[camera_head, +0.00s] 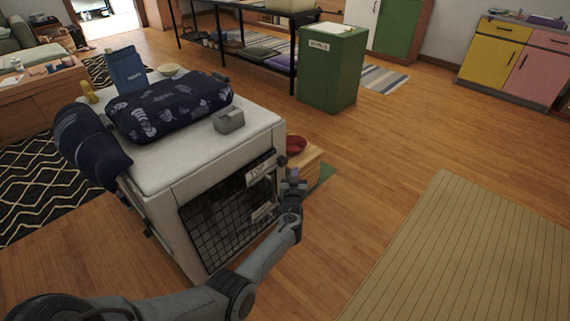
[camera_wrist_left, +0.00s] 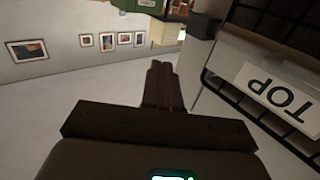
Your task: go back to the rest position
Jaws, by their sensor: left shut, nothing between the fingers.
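My left arm comes in from the bottom left of the head view, and its gripper (camera_head: 293,186) is in front of the white pet crate's right side, near the edge of the barred door. In the left wrist view the left gripper's fingers (camera_wrist_left: 160,88) are together and hold nothing. The white crate (camera_head: 175,163) has a dark barred door (camera_head: 228,212) with a label reading TOP, which shows upside down in the wrist view (camera_wrist_left: 279,92). The door appears closed. My right gripper is in neither view.
Wooden floor and a striped mat (camera_head: 470,255) lie open at right.

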